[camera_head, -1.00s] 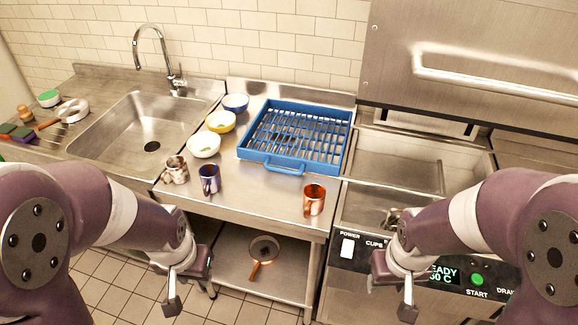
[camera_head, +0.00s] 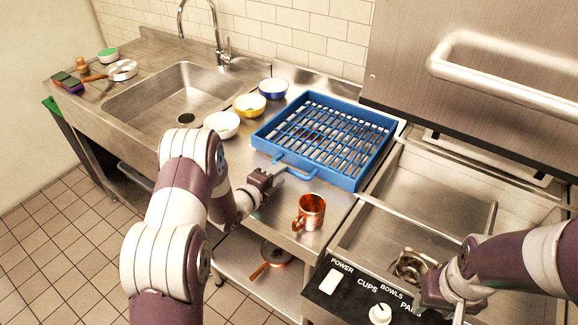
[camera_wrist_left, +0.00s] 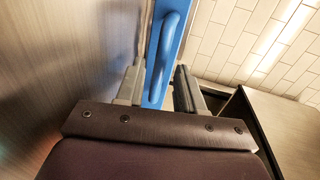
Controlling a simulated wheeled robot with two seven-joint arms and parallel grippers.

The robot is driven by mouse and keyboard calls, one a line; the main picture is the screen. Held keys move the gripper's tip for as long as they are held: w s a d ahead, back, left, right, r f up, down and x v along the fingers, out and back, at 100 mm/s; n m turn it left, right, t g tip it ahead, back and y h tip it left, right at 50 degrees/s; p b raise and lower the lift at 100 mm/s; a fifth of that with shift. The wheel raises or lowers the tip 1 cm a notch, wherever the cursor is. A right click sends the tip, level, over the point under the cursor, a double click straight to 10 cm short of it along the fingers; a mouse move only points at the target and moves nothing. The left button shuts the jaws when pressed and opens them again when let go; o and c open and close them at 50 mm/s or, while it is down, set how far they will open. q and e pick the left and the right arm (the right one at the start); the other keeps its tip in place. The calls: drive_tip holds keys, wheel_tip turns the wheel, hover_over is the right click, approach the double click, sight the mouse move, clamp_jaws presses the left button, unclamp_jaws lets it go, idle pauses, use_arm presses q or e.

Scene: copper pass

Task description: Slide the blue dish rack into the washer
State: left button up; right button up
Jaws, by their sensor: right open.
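The blue dish rack (camera_head: 325,140) sits empty on the steel counter left of the washer, its loop handle (camera_head: 296,166) on the near side. My left gripper (camera_head: 276,176) is at that handle. In the left wrist view, my left gripper's two fingers (camera_wrist_left: 158,88) are apart, with the blue handle (camera_wrist_left: 170,45) between them; gaps show on both sides near the tips. The washer (camera_head: 425,205) stands to the right with its hood raised and its basin open. My right gripper (camera_head: 445,293) is open and empty over the washer's front panel.
A copper mug (camera_head: 310,212) stands close to the rack's near side, right of my left gripper. White (camera_head: 222,124), yellow (camera_head: 250,105) and blue (camera_head: 273,88) bowls stand left of the rack. The sink (camera_head: 180,95) is further left. A pan (camera_head: 274,254) lies on the lower shelf.

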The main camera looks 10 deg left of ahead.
sight(300, 177)
use_arm(q)
drive_tip(key=x, duration=0.3)
drive_tip(key=shift+d, duration=0.2)
drive_tip(key=shift+w+p, duration=0.3)
drive_tip(key=shift+w, duration=0.25)
drive_tip(key=shift+w+d+f, duration=0.15)
drive_tip(key=shift+w, duration=0.05)
clamp_jaws()
drive_tip(key=d, duration=0.1)
drive_tip(key=s+d, duration=0.1)
drive_tip(key=d, duration=0.1)
drive_tip(key=d+b, duration=0.1)
drive_tip(key=shift+s+d, duration=0.2)
drive_tip(key=shift+s, duration=0.15)
drive_tip(key=shift+d, duration=0.15)
unclamp_jaws()
drive_tip(key=shift+s, duration=0.1)
